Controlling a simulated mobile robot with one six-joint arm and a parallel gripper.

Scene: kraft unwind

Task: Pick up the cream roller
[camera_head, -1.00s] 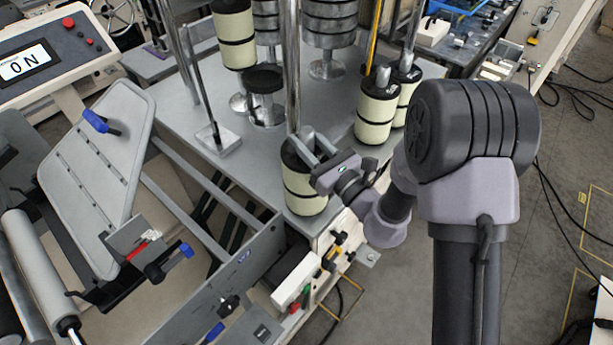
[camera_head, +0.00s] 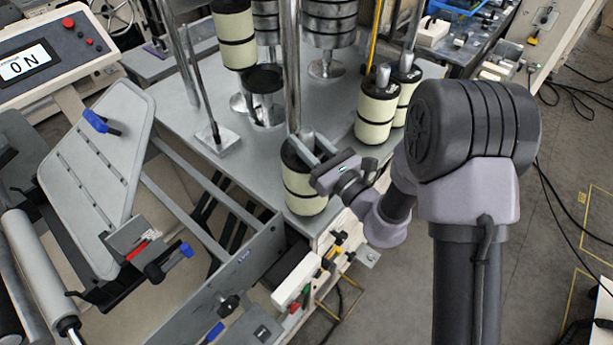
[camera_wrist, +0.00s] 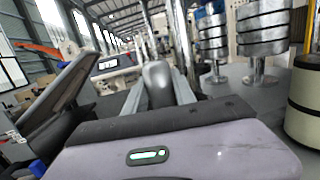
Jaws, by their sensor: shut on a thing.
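A cream roller (camera_head: 304,190) with black bands and a black top stands upright at the front edge of the grey machine deck (camera_head: 240,160). My gripper (camera_head: 309,150) reaches it from the right, with its fingers at the metal stub on the roller's top. The fingers are shut on this stub. In the wrist view the fingers of my gripper (camera_wrist: 160,88) lie on both sides of a rounded grey metal piece (camera_wrist: 158,82). The roller's cream body is hidden in that view below the gripper housing.
More cream rollers stand at the right rear (camera_head: 376,112) and back left (camera_head: 233,35). A steel post (camera_head: 292,70) rises close behind the held roller. Stacked metal discs (camera_head: 329,25) stand behind. A grey guide plate (camera_head: 97,180) and a rail (camera_head: 215,280) lie to the left.

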